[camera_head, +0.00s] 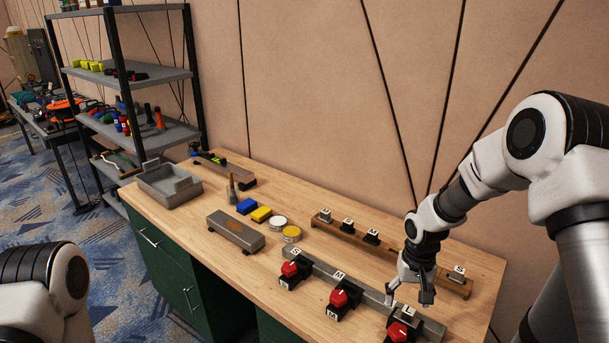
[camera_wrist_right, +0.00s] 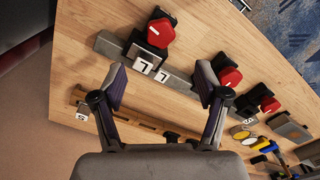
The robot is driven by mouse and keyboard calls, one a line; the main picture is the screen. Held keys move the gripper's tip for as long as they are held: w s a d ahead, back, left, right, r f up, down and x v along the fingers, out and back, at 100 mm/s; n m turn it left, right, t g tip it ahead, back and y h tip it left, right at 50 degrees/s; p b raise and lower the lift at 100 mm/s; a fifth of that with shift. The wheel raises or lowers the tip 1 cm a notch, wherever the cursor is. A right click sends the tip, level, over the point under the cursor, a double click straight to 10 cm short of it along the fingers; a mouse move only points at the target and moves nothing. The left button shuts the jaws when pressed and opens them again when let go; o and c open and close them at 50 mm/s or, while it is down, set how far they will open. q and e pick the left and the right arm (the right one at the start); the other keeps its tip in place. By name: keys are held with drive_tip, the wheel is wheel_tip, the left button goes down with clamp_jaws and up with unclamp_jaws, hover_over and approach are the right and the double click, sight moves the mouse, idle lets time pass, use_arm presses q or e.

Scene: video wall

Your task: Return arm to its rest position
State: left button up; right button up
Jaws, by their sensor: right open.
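My right gripper (camera_head: 408,292) hangs over the right end of the workbench (camera_head: 225,295). Its fingers are apart with nothing between them, as the right wrist view (camera_wrist_right: 160,84) also shows. Close to it, at the front right, is a red-topped black block (camera_head: 399,331) with a white label, which also shows beyond the fingers in the wrist view (camera_wrist_right: 161,33). My right arm comes in from the right, bent downward. Part of my left arm (camera_head: 45,295) shows at the lower left; its gripper is not in view.
Two more red-topped blocks (camera_head: 290,270) (camera_head: 339,298) stand along a grey bar (camera_head: 315,268). Behind is a wooden rack (camera_head: 395,252) with white-labelled pieces. A grey tray (camera_head: 168,187), tins (camera_head: 291,233) and a shelf unit (camera_head: 155,76) lie farther left. The wall is behind.

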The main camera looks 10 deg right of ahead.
drive_tip(key=s+a+f+n+b, duration=0.1)
drive_tip(key=s+a+f, duration=0.3)
drive_tip(key=s+f, duration=0.7)
drive_tip(key=s+a+f+n+b, duration=0.1)
drive_tip(key=s+a+f+b, duration=0.2)
drive_tip(key=s+f, duration=0.9)
drive_tip(key=shift+s+a+b, duration=0.35)
drive_tip(key=shift+s+a, duration=0.4)
drive_tip(key=shift+s, duration=1.8)
